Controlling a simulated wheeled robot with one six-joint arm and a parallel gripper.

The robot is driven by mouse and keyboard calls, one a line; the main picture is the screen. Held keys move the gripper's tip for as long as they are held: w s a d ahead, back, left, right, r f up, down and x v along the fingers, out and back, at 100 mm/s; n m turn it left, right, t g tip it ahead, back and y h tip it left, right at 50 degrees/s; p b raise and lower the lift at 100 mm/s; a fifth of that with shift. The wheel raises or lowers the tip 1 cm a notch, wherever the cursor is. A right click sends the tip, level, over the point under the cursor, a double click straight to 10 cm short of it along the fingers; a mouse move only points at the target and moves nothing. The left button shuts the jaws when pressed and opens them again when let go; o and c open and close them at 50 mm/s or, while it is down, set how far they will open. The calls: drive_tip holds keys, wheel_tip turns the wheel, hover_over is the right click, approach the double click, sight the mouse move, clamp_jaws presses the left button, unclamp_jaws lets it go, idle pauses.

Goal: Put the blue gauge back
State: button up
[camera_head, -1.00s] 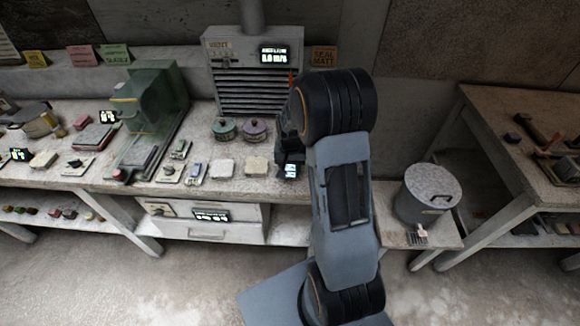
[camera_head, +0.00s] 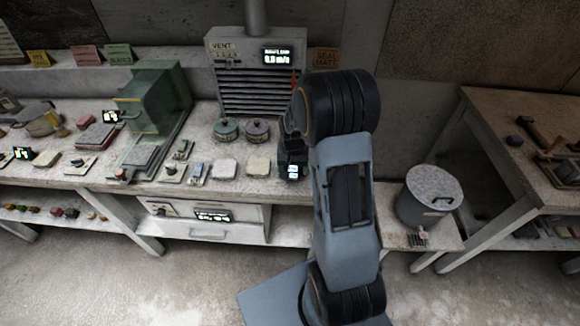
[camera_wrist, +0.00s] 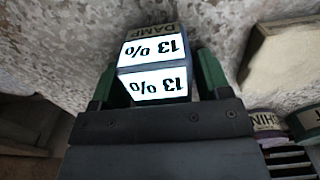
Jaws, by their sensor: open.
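A small box-shaped gauge (camera_wrist: 152,68) with two lit faces reading 13 % shows upside down in the wrist view. My gripper (camera_wrist: 155,82) is open, with a green finger on each side of the gauge. I cannot tell whether the fingers touch it. In the head view my gripper (camera_head: 291,148) is mostly hidden by the wrist.
Pale blocks (camera_head: 226,168) and two lidded round tins (camera_head: 257,131) stand left of my gripper on the bench (camera_head: 215,187). The vent unit (camera_head: 257,80) rises behind. A green machine (camera_head: 152,98) is further left. A lidded bucket (camera_head: 428,195) stands right on a low shelf.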

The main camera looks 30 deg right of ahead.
wheel_tip(320, 180, up, 11)
drive_tip(key=shift+a+r, duration=0.1)
drive_tip(key=shift+r, duration=0.1)
drive_tip(key=s+a+r+n+t, duration=0.2)
drive_tip(key=s+a, duration=0.3)
drive_tip(key=s, duration=0.3)
drive_tip(key=s+a+r+n+t, duration=0.1)
drive_tip(key=s+a+r+n, duration=0.3)
drive_tip(key=s, duration=0.4)
drive_tip(key=shift+a+r+t, duration=0.35)
drive_tip(key=shift+r+t, duration=0.05)
drive_tip(key=shift+r, duration=0.05)
